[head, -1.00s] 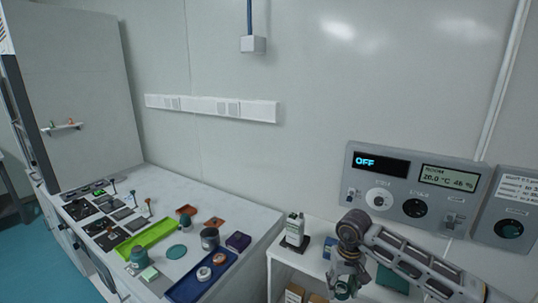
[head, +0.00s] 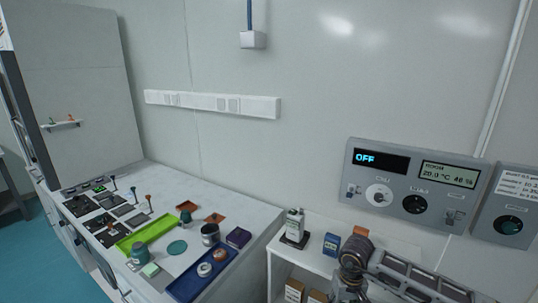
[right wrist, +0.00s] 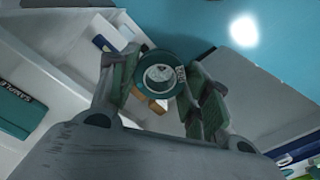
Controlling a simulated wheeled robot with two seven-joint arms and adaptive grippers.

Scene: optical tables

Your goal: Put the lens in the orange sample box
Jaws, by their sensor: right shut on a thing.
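My right gripper (right wrist: 158,90) is shut on a round teal-rimmed piece (right wrist: 161,76) with a pale centre and small lettering, which looks like the lens. In the head view, my right gripper (head: 346,292) is at the bottom edge, in front of the shelf unit, and the held piece cannot be made out. An orange box (head: 361,231), apparently the orange sample box, stands on the shelf top just behind my right wrist, partly hidden by it. My left gripper is in neither current view.
A teal box marked SAMPLE (right wrist: 18,112) shows in the wrist view. Brown cartons (head: 293,290) sit lower. The table (head: 215,188) at left holds trays and small parts.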

